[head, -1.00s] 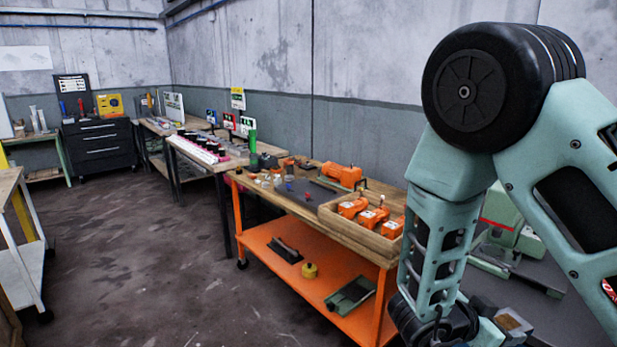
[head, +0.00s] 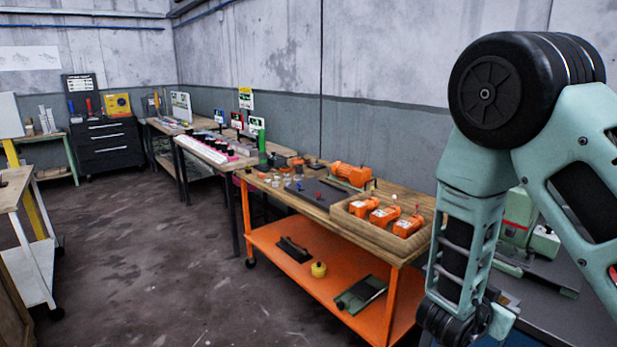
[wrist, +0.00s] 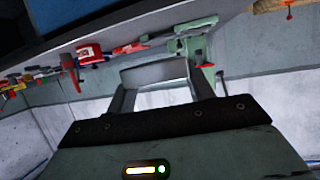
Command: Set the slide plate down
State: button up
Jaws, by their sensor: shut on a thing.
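My gripper (wrist: 158,85) shows in the wrist view, its dark palm bar low in the picture and its two grey fingers reaching up. It is shut on a plain grey plate, which I take for the slide plate (wrist: 153,72), held across the fingertips. The plate looks clear of any surface, but how far is hard to tell. In the head view my arm reaches down at the right. The gripper and the plate cannot be made out there.
An orange-framed bench (head: 405,252) has a wooden tray (head: 350,219) of orange motor-like units. Its lower shelf (head: 280,252) has free room around several items. A dark grey table (head: 565,310) with green equipment stands behind my arm. The floor at left is clear.

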jog(key=w+f+n+t+y, duration=0.4)
jog(key=w+n, duration=0.1)
jog(key=w, duration=0.1)
jog(key=a+f+n+t+y, duration=0.2)
jog(key=a+f+n+y, duration=0.4)
jog(key=n+y, duration=0.1)
jog(key=shift+w+a+f+t+y, duration=0.25)
jog(key=shift+a+f+t+y, duration=0.05)
jog(key=shift+a+t, duration=0.1)
jog(key=shift+d, duration=0.1)
